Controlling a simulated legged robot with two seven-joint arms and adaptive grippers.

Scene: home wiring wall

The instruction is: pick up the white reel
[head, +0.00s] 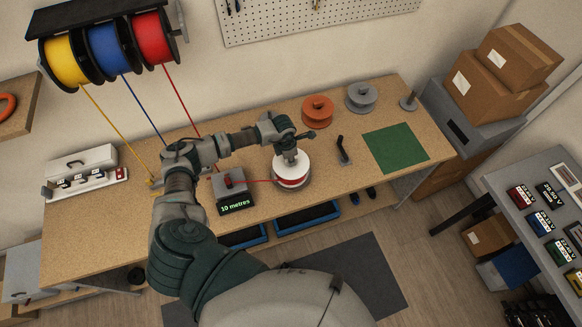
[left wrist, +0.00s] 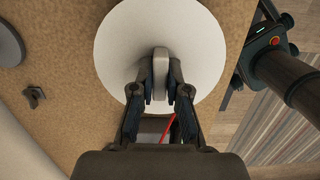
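The white reel (head: 291,178) sits on the workbench, right of the grey measuring box, with red wire wound on it. In the left wrist view its round white top (left wrist: 205,50) fills the upper middle, with a pale upright grip (left wrist: 160,72) at its centre. My left gripper (head: 290,156) is above the reel, pointing down. In the left wrist view my left gripper's fingertips (left wrist: 161,90) are on both sides of the grip and appear to press on it. The reel looks flat on the bench. My right gripper is not in view.
The measuring box (head: 232,187) reads "10 metres"; a red wire (head: 262,181) runs from it to the reel. An orange reel (head: 317,111), a grey reel (head: 361,97) and a black upright handle (head: 343,151) stand nearby. The green mat (head: 395,148) at right is clear.

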